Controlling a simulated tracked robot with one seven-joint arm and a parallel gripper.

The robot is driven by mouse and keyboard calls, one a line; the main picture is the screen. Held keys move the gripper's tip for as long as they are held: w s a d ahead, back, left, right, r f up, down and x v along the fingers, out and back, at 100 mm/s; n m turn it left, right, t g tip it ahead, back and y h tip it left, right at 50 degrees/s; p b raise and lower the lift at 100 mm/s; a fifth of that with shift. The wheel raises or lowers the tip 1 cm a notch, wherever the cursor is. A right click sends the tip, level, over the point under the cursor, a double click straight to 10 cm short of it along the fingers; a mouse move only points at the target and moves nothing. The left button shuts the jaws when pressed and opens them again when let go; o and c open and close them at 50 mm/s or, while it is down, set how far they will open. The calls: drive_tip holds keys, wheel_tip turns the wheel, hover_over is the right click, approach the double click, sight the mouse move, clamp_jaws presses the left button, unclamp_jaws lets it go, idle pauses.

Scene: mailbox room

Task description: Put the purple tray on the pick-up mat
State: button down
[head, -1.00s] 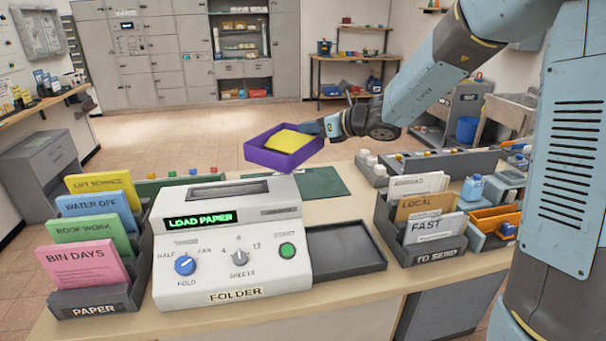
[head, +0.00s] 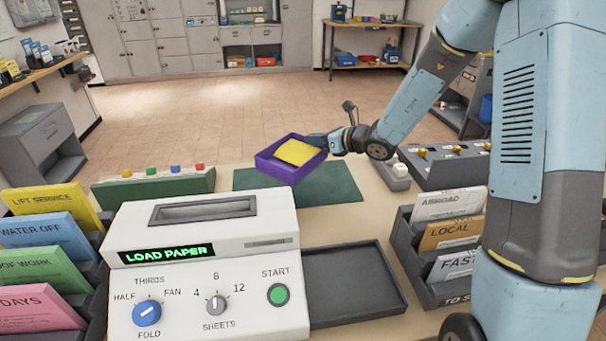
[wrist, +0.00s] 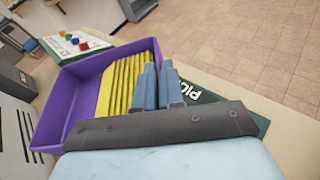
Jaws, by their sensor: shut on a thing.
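The purple tray (head: 274,169) holds a yellow stack of folded papers (head: 299,152). My gripper (head: 325,142) is shut on the tray's right side in the head view. In the wrist view the fingers (wrist: 163,88) reach to the tray's near right part, beside the yellow papers (wrist: 125,80), and the purple tray (wrist: 72,100) fills the left. The dark green pick-up mat (head: 335,187) lies on the counter beneath and around the tray in the head view. The mat's lettering (wrist: 190,92) partly shows in the wrist view. I cannot tell whether the tray touches the mat.
The folder machine (head: 205,270) stands in front of the mat, with a dark empty tray (head: 350,284) at its right. A green box with coloured buttons (head: 150,188) is left of the mat. The TO SEND rack (head: 420,275) stands at the right.

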drive_tip(key=f, duration=0.4)
drive_tip(key=shift+w+d+f, duration=0.1)
drive_tip(key=shift+d+f, duration=0.1)
drive_tip(key=shift+f, duration=2.45)
drive_tip(key=c, duration=1.2)
unclamp_jaws()
drive_tip(key=shift+f, duration=0.1)
drive_tip(key=shift+c, duration=0.2)
